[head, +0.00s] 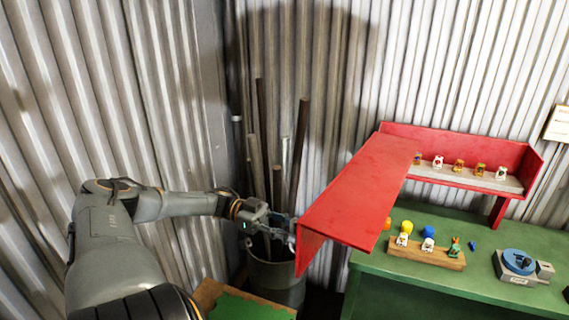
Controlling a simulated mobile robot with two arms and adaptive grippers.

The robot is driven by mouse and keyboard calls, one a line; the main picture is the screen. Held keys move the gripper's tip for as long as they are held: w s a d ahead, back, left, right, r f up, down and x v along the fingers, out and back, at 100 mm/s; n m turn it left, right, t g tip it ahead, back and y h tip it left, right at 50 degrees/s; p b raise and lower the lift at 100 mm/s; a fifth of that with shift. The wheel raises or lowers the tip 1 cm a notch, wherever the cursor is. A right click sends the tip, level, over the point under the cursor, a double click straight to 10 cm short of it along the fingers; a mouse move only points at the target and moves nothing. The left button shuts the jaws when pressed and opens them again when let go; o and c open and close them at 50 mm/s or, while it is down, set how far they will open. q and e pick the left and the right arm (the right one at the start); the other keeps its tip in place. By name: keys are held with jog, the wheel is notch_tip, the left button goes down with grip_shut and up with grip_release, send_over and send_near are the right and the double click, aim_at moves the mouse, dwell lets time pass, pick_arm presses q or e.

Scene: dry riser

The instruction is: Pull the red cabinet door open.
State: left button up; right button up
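A large red panel (350,190) slopes from the back of a green bench toward me. Its near end has a short upright red face (310,245). It joins a red shelf back (455,148) at the right; I cannot tell which part is the cabinet door, and no handle shows clearly. My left gripper (290,236) is at the left edge of the near red face, touching it or very close. Its fingers are small and partly hidden there, so I cannot tell whether they grip anything. My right gripper is not in view.
A grey bin (275,280) holding several upright pipes (297,155) stands behind my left gripper. The green bench (440,277) carries small figures on a wooden block (428,252) and a blue-topped device (520,265). Corrugated metal walls (420,70) close off the back and left.

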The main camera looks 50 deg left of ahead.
pick_arm(q)
jog(key=v, duration=1.2)
jog(key=shift+d, duration=0.15)
